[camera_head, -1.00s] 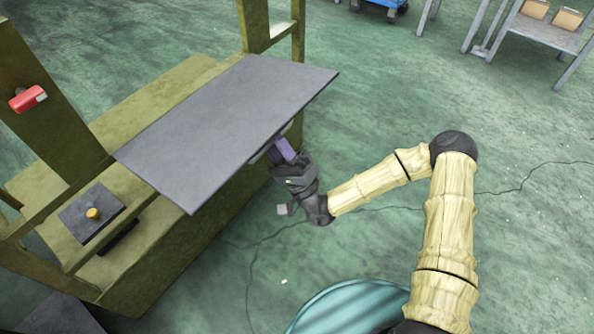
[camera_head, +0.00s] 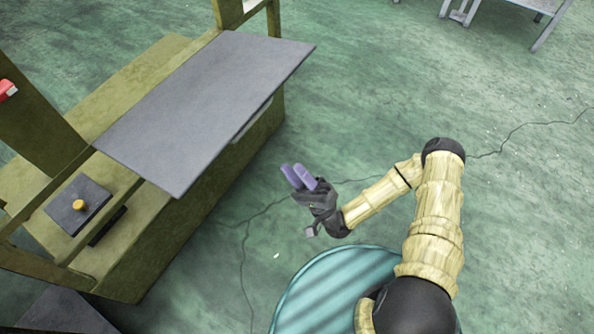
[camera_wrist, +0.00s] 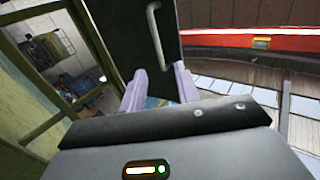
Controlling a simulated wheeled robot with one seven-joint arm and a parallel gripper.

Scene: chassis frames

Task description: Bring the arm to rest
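My gripper (camera_head: 297,172) is in the head view, right of the grey flat panel (camera_head: 215,100) and apart from it, over open floor. Its two purple fingers are spread with nothing between them. My arm is bent at the elbow. In the wrist view the two purple fingers (camera_wrist: 160,88) stand apart and empty. Beyond them is a dark panel (camera_wrist: 120,40) with a pale bar handle (camera_wrist: 155,30).
The olive-green frame (camera_head: 255,125) carries the grey panel at left. A small dark plate with a yellow knob (camera_head: 78,205) sits on its lower part. A grey table (camera_head: 545,8) stands at the top right. Green floor (camera_head: 400,80) between is clear.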

